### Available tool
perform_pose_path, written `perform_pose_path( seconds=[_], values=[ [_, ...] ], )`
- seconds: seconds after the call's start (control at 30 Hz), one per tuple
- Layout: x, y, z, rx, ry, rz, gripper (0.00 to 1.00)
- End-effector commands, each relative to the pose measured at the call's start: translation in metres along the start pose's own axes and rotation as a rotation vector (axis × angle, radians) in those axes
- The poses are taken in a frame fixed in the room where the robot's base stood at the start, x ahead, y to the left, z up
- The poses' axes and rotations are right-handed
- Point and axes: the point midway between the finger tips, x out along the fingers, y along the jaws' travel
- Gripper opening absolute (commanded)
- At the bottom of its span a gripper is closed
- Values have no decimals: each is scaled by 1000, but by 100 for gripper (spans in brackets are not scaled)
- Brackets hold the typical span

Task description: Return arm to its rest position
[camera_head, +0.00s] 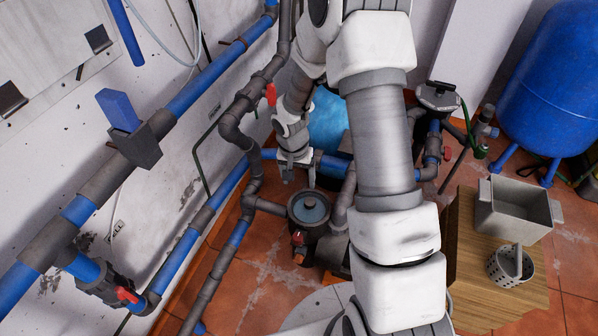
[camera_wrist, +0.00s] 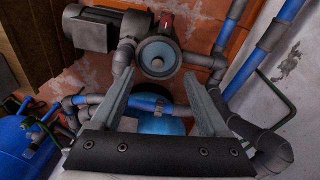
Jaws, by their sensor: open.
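My gripper (camera_head: 298,178) hangs at the end of my arm, left of centre in the head view, pointing down above the pipework. In the wrist view my gripper (camera_wrist: 160,76) has its two grey fingers spread apart, with nothing held between them. Beyond the fingertips is a round pump lid (camera_wrist: 157,57), which also shows in the head view as the pump lid (camera_head: 309,208), below and right of the gripper. My arm crosses the middle of the head view and hides part of the floor and pipes.
Blue and grey pipes (camera_head: 185,250) run along the white wall at left. A wooden cabinet (camera_head: 465,260) at right bears a grey metal bin (camera_head: 515,222) and a perforated cup (camera_head: 497,268). A large blue tank (camera_head: 552,80) stands back right. Tiled floor (camera_head: 570,270) is open at lower right.

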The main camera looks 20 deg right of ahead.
Motion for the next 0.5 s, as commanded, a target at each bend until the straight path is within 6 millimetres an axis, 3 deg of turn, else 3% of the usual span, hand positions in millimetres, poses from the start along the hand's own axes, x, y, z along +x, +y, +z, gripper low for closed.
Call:
perform_pose_path(
  seconds=[0.2,0.5],
  values=[
    [-15,2,-2,-10,12,0,78],
    [-15,2,-2,-11,12,0,78]
  ],
)
